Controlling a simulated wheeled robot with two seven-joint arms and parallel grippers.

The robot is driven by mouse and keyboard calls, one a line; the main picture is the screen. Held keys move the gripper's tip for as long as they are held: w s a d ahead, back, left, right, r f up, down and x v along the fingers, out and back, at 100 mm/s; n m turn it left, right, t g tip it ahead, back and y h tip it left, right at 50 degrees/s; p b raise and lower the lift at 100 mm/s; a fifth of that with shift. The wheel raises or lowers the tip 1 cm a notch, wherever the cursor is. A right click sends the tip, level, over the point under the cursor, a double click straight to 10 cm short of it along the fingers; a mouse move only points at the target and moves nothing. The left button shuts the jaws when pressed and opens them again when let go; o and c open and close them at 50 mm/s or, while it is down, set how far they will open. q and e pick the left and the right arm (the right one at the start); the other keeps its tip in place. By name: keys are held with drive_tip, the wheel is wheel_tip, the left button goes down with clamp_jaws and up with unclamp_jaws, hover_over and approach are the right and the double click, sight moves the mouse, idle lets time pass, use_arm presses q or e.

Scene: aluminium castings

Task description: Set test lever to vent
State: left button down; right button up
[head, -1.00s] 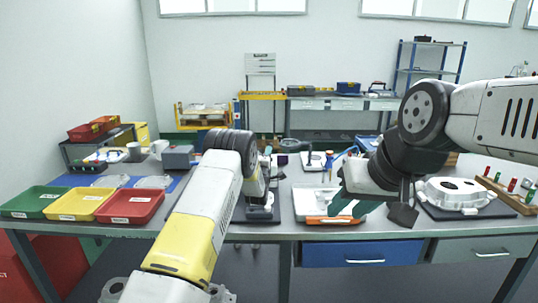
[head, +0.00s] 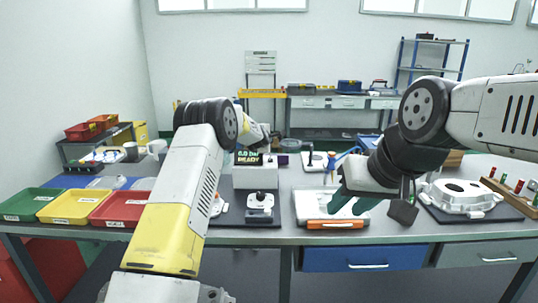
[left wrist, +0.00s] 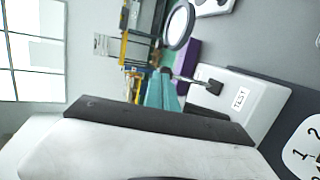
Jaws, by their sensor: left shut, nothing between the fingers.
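The grey test unit (head: 255,180) stands on a dark mat left of the table's middle, under a screen with green and yellow lettering (head: 263,158). In the left wrist view its pale face (left wrist: 262,97) carries a TEST label, and a dark lever (left wrist: 192,79) with a black knob shows beside it. No vent label is readable. My left gripper (left wrist: 162,92) is shut and empty, its teal fingers close to the lever; contact cannot be told.
Green (head: 30,203), yellow (head: 75,206) and red (head: 120,208) bins stand at left. A white casting (head: 462,196) sits on a dark mat at right, beside a wooden rack (head: 510,195). A ring-shaped magnifier (left wrist: 179,26) shows near my left gripper.

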use_arm(q)
drive_tip(key=shift+w, duration=0.5)
idle(0.3)
drive_tip(key=shift+a+r, duration=0.1)
